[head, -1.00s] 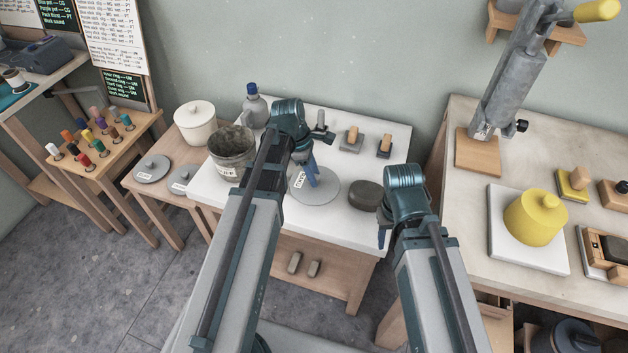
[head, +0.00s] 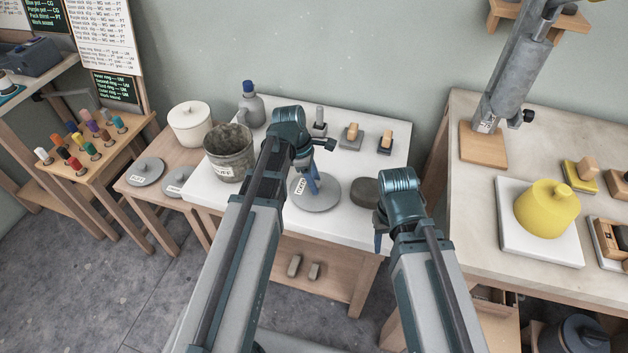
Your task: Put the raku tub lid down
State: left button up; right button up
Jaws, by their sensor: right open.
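The raku tub lid (head: 326,200) is a flat grey disc with a white label, too small to read surely. It is over the white table top in the middle of the head view. My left gripper (head: 314,186) comes down on its middle, and its fingers seem shut on the knob, which they hide. Whether the lid touches the table I cannot tell. A grey open tub (head: 230,160) with a label stands left of it. My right gripper (head: 379,242) is open and empty at the table's front right edge.
A dark round stone (head: 364,192) lies just right of the lid. A grey bottle (head: 251,104) and small wood-handled tools (head: 351,137) stand behind. Other lids (head: 146,172) and a white pot (head: 190,125) are on the left stool. The white table's front left is clear.

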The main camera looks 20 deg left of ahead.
aim_at(303, 189)
pick_arm(q)
jog(key=shift+o, duration=1.2)
jog(key=w+p+v, duration=0.1)
jog(key=p+v, duration=1.1)
jog(key=s+d+m+y, duration=0.4)
jog(key=s+d+m, duration=1)
jog(key=m, duration=0.9)
jog(key=shift+s+f+m+g, duration=0.15)
jog(key=shift+s+m+g, duration=0.15)
jog(key=shift+s+g, duration=0.15)
